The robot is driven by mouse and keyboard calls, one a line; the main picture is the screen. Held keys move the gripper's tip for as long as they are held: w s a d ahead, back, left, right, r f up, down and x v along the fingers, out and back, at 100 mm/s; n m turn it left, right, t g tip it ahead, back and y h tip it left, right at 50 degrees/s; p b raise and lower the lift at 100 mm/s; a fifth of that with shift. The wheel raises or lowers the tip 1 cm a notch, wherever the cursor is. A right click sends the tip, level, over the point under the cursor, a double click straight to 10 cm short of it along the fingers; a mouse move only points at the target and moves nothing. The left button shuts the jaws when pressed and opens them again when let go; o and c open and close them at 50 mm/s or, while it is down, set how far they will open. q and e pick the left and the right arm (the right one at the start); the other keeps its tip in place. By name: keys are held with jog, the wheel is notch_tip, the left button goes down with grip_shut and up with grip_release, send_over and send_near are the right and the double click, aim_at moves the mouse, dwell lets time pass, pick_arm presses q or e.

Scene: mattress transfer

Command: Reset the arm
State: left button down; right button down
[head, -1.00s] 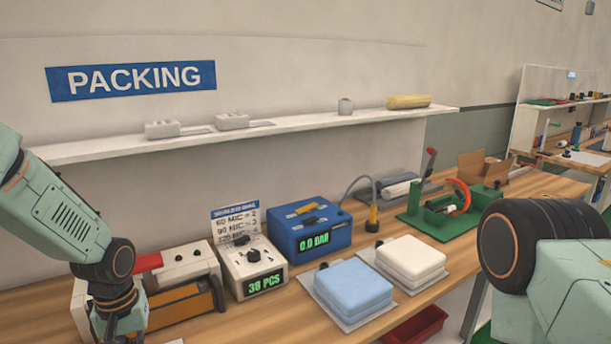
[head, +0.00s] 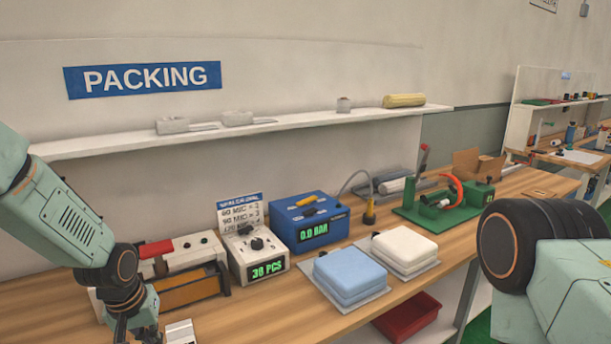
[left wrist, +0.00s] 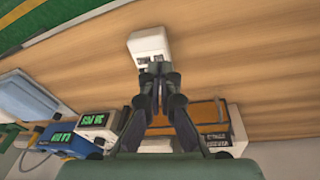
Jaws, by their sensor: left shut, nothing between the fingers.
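My left gripper (head: 138,334) hangs at the lower left of the head view, partly cut off by the bottom edge. In the left wrist view its fingers (left wrist: 158,76) are together with nothing between them. A small white device (left wrist: 150,44) lies on the wooden bench by the fingertips in that view; contact cannot be told. The device also shows at the bottom edge of the head view (head: 180,332). My right arm shows at the right edge of the head view, but its gripper is out of frame.
The bench (head: 250,309) holds a sealer with a red handle (head: 156,248), a "38 PCS" counter (head: 262,270), a blue "0.0 BAR" box (head: 309,222), a blue pad stack (head: 350,276), a white pad stack (head: 405,250) and a green fixture (head: 440,213). A red bin (head: 408,318) sits below.

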pick_arm(q)
jog(key=s+d+f+m+t+b, duration=0.1)
jog(key=s+d+f+b, duration=0.25)
jog(key=s+f, duration=0.55)
jog(key=s+d+f+m+b, duration=0.1)
jog(key=s+d+f+b, duration=0.25)
jog(key=s+f, duration=0.5)
jog(key=s+f+g+b, duration=0.3)
jog(key=s+f+b, duration=0.4)
jog(key=s+f, duration=0.4)
jog(key=s, duration=0.4)
jog(key=shift+s+f+m, duration=0.2)
jog(key=shift+f+m, duration=0.05)
jog(key=shift+m, duration=0.05)
jog(key=shift+a, duration=0.1)
